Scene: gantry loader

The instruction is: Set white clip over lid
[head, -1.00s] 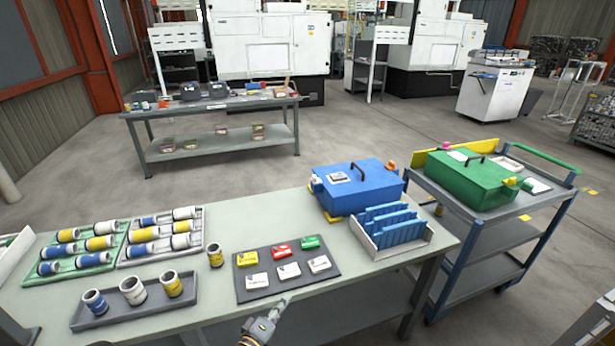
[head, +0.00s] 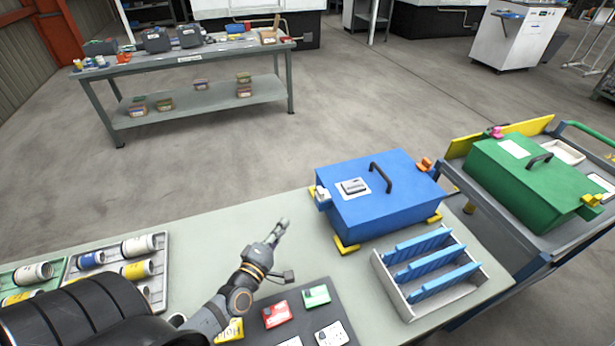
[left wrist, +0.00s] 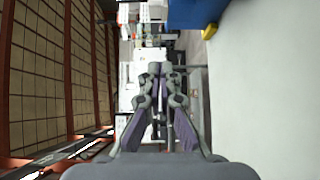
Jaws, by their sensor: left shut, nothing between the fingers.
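The blue box (head: 385,205) with a closed lid stands at the back of the work table. A black handle (head: 382,177) and a small grey plate are on its lid. The white clip (head: 321,193) sits at the box's left upper edge; whether it is over the lid is too small to tell. An orange clip (head: 424,164) is at the far right edge. My left gripper (head: 281,228) is shut and empty, held above the table left of the box, apart from the clip. It also shows in the left wrist view (left wrist: 158,68). My right gripper is not in view.
A white rack (head: 440,304) with blue dividers stands in front of the box. A dark mat (head: 268,291) with coloured cards lies below my left arm. Trays of cylinders are at left. A green box (head: 530,180) stands on the cart at right.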

